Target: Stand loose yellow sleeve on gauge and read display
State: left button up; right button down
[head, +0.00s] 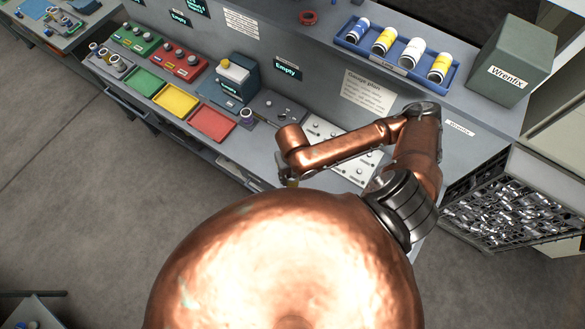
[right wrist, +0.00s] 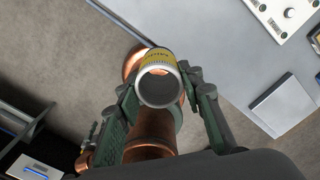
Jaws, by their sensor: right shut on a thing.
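My right gripper (right wrist: 158,84) is shut on a sleeve with a white rim and a yellow band (right wrist: 157,58). The right wrist view looks into its open round end. In the head view my copper forearm covers most of this gripper, beyond the front edge of the bench. A blue-grey device (head: 240,82) with a lit display stands on the bench, with a small yellow and white piece at its top. It may be the gauge, but I cannot tell for sure. The display text is too small to read surely. My left gripper is out of view.
A blue tray (head: 352,47) on the upper shelf holds several blue, yellow and white sleeves. Green (head: 142,80), yellow (head: 176,99) and red (head: 212,124) trays line the bench. A white knobbed panel (head: 352,172) lies behind my arm. A wire basket of metal parts (head: 505,212) stands right.

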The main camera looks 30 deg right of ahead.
notch_tip(320, 180, up, 2)
jog(key=shift+r+p, duration=0.2)
jog(key=shift+p, duration=0.95)
jog(key=shift+w+f, duration=0.1)
